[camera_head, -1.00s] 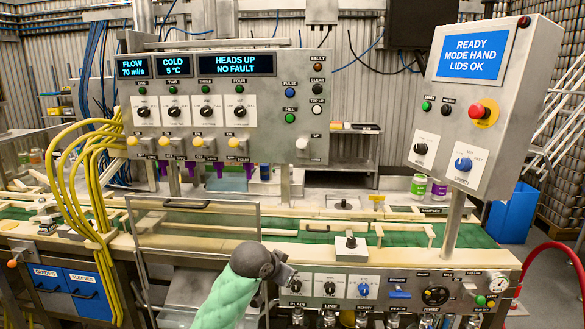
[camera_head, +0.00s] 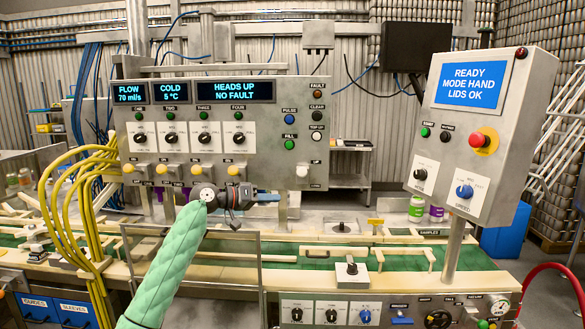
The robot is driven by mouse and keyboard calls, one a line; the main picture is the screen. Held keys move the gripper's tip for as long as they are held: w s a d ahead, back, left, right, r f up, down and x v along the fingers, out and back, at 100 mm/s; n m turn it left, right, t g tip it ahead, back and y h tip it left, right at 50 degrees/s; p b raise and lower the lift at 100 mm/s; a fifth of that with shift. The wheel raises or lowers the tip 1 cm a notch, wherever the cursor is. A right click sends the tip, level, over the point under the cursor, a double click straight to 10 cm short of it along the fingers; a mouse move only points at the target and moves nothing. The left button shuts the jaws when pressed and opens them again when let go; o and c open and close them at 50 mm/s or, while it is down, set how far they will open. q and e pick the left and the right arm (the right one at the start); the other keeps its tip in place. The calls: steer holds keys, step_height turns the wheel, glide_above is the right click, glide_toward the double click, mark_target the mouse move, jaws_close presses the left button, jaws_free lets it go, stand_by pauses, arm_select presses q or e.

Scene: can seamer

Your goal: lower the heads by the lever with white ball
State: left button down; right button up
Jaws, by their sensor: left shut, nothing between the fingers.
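The lever with the white ball (camera_head: 302,170) is at the lower right corner of the grey control panel (camera_head: 265,150). The panel's display (camera_head: 235,91) reads "HEADS UP NO FAULT". My left gripper (camera_head: 242,198) is shut and empty. It is just below the panel's lower edge, left of the white ball and apart from it in the picture. My mint-green left arm and gripper hide part of the area under the panel, where the heads are; a little purple shows left of the arm. My right gripper is not in view.
Yellow hoses (camera_head: 75,200) hang at the left. A tilted panel (camera_head: 470,135) with a red button (camera_head: 486,140) stands at the right. A black-knobbed box (camera_head: 351,272) sits on the front ledge. A clear guard (camera_head: 190,260) stands behind my arm.

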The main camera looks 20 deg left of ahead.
mark_target(302, 173)
arm_select(q)
steer(key=w+a+r+n+t+h, duration=0.2)
steer(key=a+r+n+h, duration=0.1)
steer(key=r+n, duration=0.1)
steer(key=shift+r+t+h, duration=0.4)
steer(key=shift+r, duration=0.15)
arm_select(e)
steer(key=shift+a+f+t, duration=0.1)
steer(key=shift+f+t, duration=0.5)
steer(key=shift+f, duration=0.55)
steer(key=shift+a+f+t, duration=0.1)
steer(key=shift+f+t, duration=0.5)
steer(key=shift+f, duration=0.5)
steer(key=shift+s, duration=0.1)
arm_select(q)
steer(key=p+x, duration=0.6)
steer(key=x, duration=0.4)
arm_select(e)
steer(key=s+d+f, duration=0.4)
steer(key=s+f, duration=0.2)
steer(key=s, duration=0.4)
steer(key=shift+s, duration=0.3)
